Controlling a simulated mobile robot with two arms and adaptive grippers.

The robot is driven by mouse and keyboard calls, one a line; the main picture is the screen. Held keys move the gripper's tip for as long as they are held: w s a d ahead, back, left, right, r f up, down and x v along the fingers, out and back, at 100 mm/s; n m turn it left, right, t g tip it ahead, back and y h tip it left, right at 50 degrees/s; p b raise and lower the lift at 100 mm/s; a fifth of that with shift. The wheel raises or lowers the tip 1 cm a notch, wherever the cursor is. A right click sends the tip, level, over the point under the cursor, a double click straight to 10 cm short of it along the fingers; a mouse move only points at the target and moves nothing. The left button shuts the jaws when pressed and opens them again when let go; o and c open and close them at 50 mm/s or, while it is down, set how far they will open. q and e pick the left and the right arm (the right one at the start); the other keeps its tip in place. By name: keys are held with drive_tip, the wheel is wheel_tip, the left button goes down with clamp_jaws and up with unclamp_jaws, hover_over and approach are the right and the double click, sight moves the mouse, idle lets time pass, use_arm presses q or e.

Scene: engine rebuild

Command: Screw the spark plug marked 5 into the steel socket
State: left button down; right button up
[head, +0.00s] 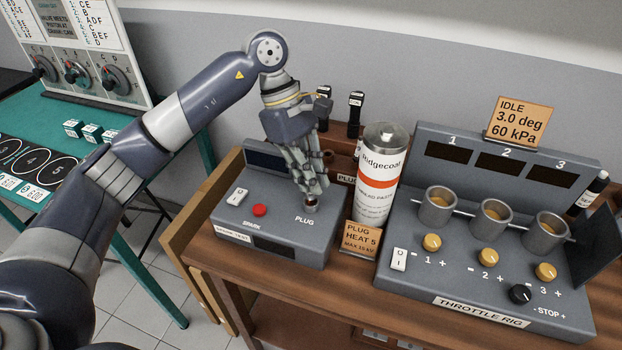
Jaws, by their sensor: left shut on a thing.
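My left gripper (309,192) points down over the grey spark test box (290,237), at the spot beside the word PLUG. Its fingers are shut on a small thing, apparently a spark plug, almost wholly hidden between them. No number on it can be read. The steel socket is mostly covered by the fingertips; a small brownish round part (311,204) shows just below them. I cannot tell how deep the held plug sits. Two black-topped upright pieces, one left (324,94) and one right (356,99), stand in a wooden rack behind. My right gripper is not in view.
A white-and-orange paste can (377,178) stands close right of the box. A card reading PLUG HEAT 5 (361,240) is in front of it. The throttle rig (480,290) fills the right of the bench. A green table (150,250) is at left.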

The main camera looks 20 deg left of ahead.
use_arm(q)
drive_tip(key=shift+m, duration=0.6)
drive_tip(key=m+g+y+b, duration=0.1)
drive_tip(key=m+b, duration=0.1)
drive_tip(key=m, duration=0.1)
drive_tip(key=shift+m+g, duration=0.4)
drive_tip(key=shift+m, duration=0.5)
drive_tip(key=c, duration=1.6)
unclamp_jaws()
drive_tip(key=shift+o, duration=0.2)
drive_tip(key=shift+r, duration=0.1)
drive_tip(key=shift+r+p, duration=3)
drive_tip(key=shift+r, duration=1.2)
drive_tip(key=shift+f, duration=0.1)
